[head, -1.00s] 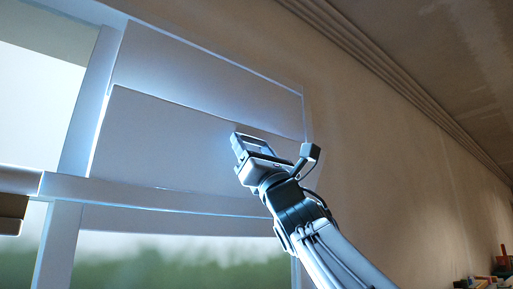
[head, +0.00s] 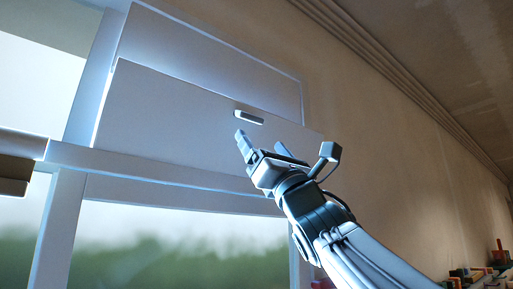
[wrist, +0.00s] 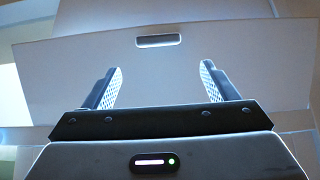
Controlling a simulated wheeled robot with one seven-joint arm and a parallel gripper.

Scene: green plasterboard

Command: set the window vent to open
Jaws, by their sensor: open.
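The window vent is a wide white flap (head: 175,120) in the upper part of the window in the head view. Its upper edge leans out from the frame, with the recessed part of the opening (head: 210,65) showing above it. A small light handle (head: 249,116) sits near the flap's upper edge; it also shows as a slot-like bar in the wrist view (wrist: 159,40). My gripper (head: 260,141) is open and empty, just below the handle and apart from it. In the wrist view both fingers (wrist: 160,75) stand apart in front of the flap (wrist: 70,75).
White window frame bars (head: 150,166) run below and left of the flap. A plain wall (head: 400,150) lies to the right, under a ceiling moulding (head: 390,75). Small colourful items (head: 480,273) stand at the lower right, far from my gripper. Space around the gripper is free.

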